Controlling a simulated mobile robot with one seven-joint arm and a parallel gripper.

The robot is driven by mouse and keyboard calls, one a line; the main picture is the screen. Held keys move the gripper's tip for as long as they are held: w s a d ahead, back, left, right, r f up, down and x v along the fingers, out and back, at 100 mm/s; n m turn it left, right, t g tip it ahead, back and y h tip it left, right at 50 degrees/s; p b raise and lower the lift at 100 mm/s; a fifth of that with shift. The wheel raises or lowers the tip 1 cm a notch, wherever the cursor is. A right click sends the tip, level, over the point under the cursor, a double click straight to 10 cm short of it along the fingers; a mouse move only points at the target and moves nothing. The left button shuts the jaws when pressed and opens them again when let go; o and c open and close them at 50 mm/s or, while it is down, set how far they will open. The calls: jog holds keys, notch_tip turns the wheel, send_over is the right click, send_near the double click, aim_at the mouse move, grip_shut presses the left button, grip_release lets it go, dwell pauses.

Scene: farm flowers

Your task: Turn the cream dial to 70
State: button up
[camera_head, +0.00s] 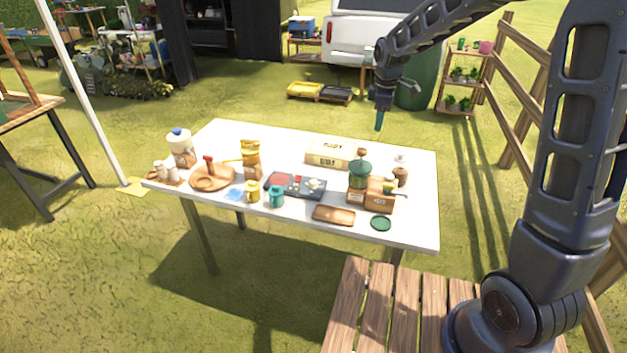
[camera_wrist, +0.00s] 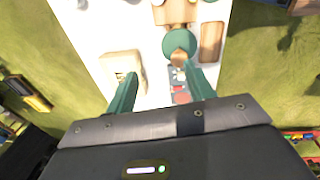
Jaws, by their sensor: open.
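A dark panel (camera_head: 295,187) lies on the middle of the white table, with a red part on its left and pale, knob-like parts on its right. The cream dial may be one of these pale parts; they are too small to tell, and no number can be read. Part of the panel also shows between my fingers in the wrist view (camera_wrist: 180,94). My gripper (camera_head: 380,122) is high above the table's back right, apart from everything. In the wrist view its two green fingers (camera_wrist: 162,88) are spread with nothing held between them.
The white table (camera_head: 410,228) also bears a green-topped grinder (camera_head: 359,173), a cream box (camera_head: 328,153), a wooden tray (camera_head: 334,215), a green disc (camera_head: 381,223), yellow and teal mugs, and a blue-topped container (camera_head: 181,147). A wooden fence (camera_head: 520,100) stands at right.

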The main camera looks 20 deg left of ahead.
jog(key=a+f+n, duration=0.4)
jog(key=a+f, duration=0.5)
jog(key=a, duration=0.3)
jog(key=n+g, duration=0.1)
jog(key=n, duration=0.3)
send_over(313, 181)
notch_tip(313, 181, down, 9)
jog(key=shift+h, duration=0.3)
notch_tip(313, 181, down, 10)
jog(key=shift+w+r, duration=0.1)
jog(key=c, duration=1)
